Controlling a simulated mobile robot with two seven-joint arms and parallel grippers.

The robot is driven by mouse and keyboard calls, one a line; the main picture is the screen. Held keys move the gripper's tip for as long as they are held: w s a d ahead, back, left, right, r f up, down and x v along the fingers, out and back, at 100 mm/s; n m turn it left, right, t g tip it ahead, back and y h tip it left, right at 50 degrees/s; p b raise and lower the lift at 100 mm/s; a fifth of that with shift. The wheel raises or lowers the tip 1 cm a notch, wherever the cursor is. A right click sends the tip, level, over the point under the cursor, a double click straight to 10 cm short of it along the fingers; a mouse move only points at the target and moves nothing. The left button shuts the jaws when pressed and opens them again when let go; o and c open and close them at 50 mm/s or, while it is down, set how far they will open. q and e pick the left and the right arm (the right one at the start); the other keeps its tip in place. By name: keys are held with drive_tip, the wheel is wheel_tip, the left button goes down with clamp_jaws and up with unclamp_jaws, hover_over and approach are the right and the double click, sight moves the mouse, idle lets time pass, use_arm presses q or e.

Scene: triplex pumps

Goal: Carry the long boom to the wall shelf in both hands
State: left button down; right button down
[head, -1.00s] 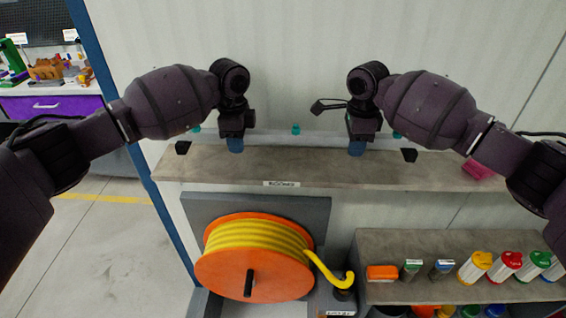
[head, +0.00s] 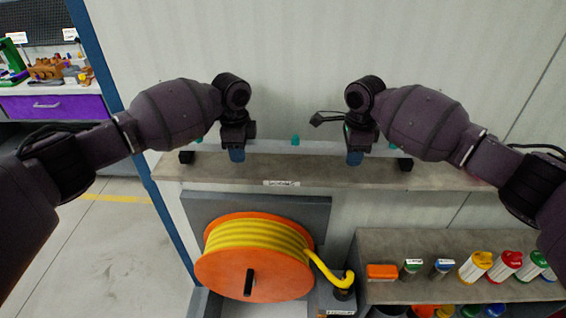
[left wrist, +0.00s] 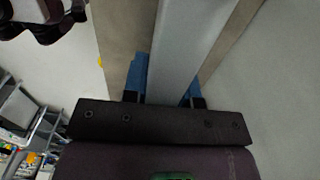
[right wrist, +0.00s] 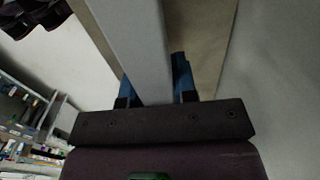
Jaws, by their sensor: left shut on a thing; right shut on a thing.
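The long boom (head: 270,147) is a pale grey bar with small teal nozzles and a dark block near each end. It lies level across the wall shelf (head: 320,176) in the head view, over the shelf's back part. I cannot tell whether it touches the shelf. My left gripper (head: 237,155) is shut on the boom left of its middle, and my right gripper (head: 355,157) is shut on it to the right. Both wrist views show the bar, (left wrist: 185,50) and (right wrist: 140,45), between blue fingertips. The grippers hide short parts of it.
The pale wall (head: 300,60) stands right behind the shelf. Below are an orange reel (head: 225,270) with yellow hose and a lower shelf (head: 430,245) with several coloured containers. A workbench with a purple drawer (head: 50,107) is at far left. Open floor lies at left.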

use_arm(q)
drive_tip(key=shift+f, duration=0.4)
use_arm(e)
drive_tip(key=shift+f, duration=0.35)
use_arm(q)
drive_tip(key=c, duration=1.3)
unclamp_jaws()
drive_tip(key=shift+f, duration=0.15)
drive_tip(key=shift+c, duration=0.2)
use_arm(e)
drive_tip(key=c, duration=1.3)
unclamp_jaws()
drive_tip(key=shift+f, duration=0.15)
drive_tip(key=shift+c, duration=0.2)
use_arm(q)
drive_tip(key=o, duration=0.4)
use_arm(e)
drive_tip(key=o, duration=0.4)
use_arm(q)
drive_tip(key=shift+o, duration=0.2)
use_arm(e)
drive_tip(key=shift+o, duration=0.2)
use_arm(q)
wheel_tip(320, 180, up, 11)
drive_tip(key=shift+r, duration=0.55)
use_arm(e)
wheel_tip(320, 180, up, 12)
drive_tip(key=shift+r, duration=0.1)
